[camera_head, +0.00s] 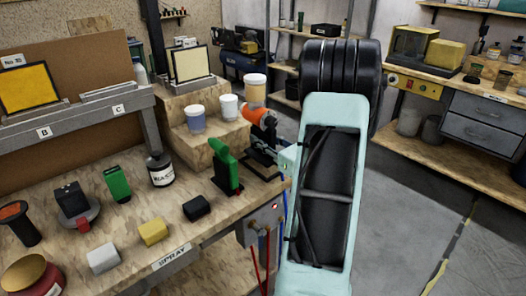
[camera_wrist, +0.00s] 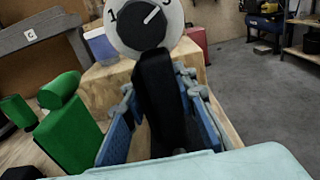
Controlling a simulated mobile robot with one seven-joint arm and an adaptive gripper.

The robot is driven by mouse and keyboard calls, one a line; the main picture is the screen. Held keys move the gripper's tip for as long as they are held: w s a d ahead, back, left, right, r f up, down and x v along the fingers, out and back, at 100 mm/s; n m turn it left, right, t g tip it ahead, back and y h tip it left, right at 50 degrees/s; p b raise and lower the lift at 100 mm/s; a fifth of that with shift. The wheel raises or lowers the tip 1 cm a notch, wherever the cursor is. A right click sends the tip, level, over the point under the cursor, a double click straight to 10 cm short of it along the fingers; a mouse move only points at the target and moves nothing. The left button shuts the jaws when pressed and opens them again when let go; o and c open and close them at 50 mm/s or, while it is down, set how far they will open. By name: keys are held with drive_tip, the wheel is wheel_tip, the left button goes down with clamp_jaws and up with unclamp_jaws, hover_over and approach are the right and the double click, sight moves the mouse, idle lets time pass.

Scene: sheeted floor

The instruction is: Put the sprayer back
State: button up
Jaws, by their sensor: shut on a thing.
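The sprayer (camera_head: 258,115) has an orange body with a pale cup on top, and is at the right end of the workbench. In the wrist view its rear shows as a white numbered dial with a black knob, above a black handle (camera_wrist: 158,100). My gripper (camera_wrist: 155,88) is shut on this handle, with a blue-padded finger on each side. In the head view my gripper (camera_head: 264,151) is partly hidden beside my arm. I cannot tell whether the sprayer touches anything below it.
A green tool (camera_head: 226,166) stands upright close left of my gripper; green shapes (camera_wrist: 70,125) fill the wrist view's left. A wooden step block (camera_head: 190,140) carries white cups (camera_head: 229,107). Small blocks and jars crowd the workbench (camera_head: 130,225). Open floor (camera_head: 410,220) lies right.

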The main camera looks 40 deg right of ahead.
wheel_tip(320, 180, down, 3)
drive_tip(key=shift+f, duration=0.2)
drive_tip(key=shift+b, duration=0.3)
drive_tip(key=o, duration=0.3)
drive_tip(key=shift+f, duration=0.15)
drive_tip(key=o, duration=0.4)
drive_tip(key=shift+s, duration=0.15)
drive_tip(key=s, duration=1.1)
drive_tip(key=shift+s+d+r, duration=0.3)
drive_tip(key=shift+s+d, duration=0.05)
drive_tip(key=shift+s, duration=0.05)
